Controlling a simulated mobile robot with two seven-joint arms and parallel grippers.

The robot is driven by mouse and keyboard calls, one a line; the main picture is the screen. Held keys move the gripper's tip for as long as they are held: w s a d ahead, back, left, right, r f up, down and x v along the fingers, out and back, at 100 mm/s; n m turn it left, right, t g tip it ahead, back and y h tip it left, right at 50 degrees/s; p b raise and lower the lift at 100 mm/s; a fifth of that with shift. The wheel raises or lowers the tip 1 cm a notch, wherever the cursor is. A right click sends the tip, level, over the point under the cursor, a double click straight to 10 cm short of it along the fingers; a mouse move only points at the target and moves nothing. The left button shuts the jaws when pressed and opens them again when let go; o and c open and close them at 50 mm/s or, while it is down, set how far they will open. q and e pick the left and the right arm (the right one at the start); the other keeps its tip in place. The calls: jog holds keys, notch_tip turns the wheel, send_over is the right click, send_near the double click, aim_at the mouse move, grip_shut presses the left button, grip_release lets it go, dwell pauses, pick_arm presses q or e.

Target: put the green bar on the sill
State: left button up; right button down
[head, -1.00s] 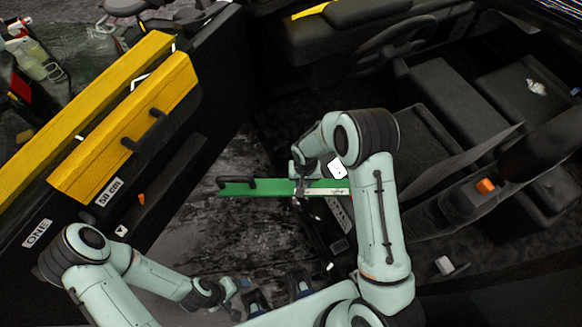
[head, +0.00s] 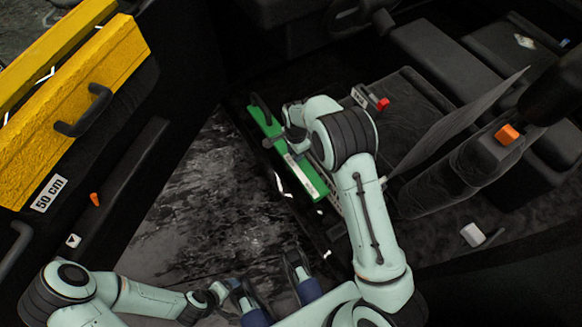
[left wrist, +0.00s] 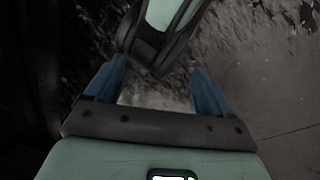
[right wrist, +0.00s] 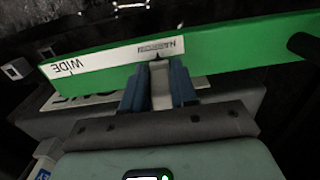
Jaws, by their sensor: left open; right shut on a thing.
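The green bar (head: 308,178) lies slantwise in the head view, along the dark sill (head: 322,232) at the edge of the car's opening. It has a black handle at its far end and a white label. My right gripper (head: 280,142) is shut on it near its middle. In the right wrist view the green bar (right wrist: 232,47) spans the picture behind the fingers (right wrist: 160,88), with a pale piece between them. Whether the bar touches the sill, I cannot tell. My left gripper (head: 232,290) is open and empty, low in the head view; its fingers (left wrist: 160,95) show in the left wrist view.
A yellow bar (head: 80,110) with a black handle is on the open door at the left, above a "50 cm" label (head: 48,194). A dark seat (head: 395,110) and an orange buckle (head: 507,134) are inside the car. Bare ground (head: 200,190) lies between door and car.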

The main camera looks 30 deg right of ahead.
notch_tip(320, 180, down, 14)
jog(key=b, duration=0.3)
jog(key=shift+w+r, duration=0.1)
jog(key=shift+r, duration=0.1)
pick_arm(q)
jog(key=w+a+f+t, duration=0.1)
jog(key=w+a+f, duration=0.1)
jog(key=w, duration=0.3)
jog(key=shift+a+f+t+y, duration=0.25)
jog(key=shift+f+t+y, duration=0.15)
jog(key=shift+f, duration=0.45)
pick_arm(e)
jog(key=c, duration=0.9)
grip_release()
pick_arm(q)
jog(key=shift+s, duration=0.1)
pick_arm(e)
jog(key=shift+r, duration=0.1)
pick_arm(q)
jog(key=s+d+r+g+p, duration=0.1)
jog(key=s+d+r+p, duration=0.1)
jog(key=s+r+p, duration=0.1)
jog(key=shift+s+d+r+g+h, duration=0.15)
jog(key=shift+s+r+g+h, duration=0.2)
jog(key=shift+s, duration=0.5)
pick_arm(e)
jog(key=r, duration=1.2)
jog(key=shift+s, duration=0.2)
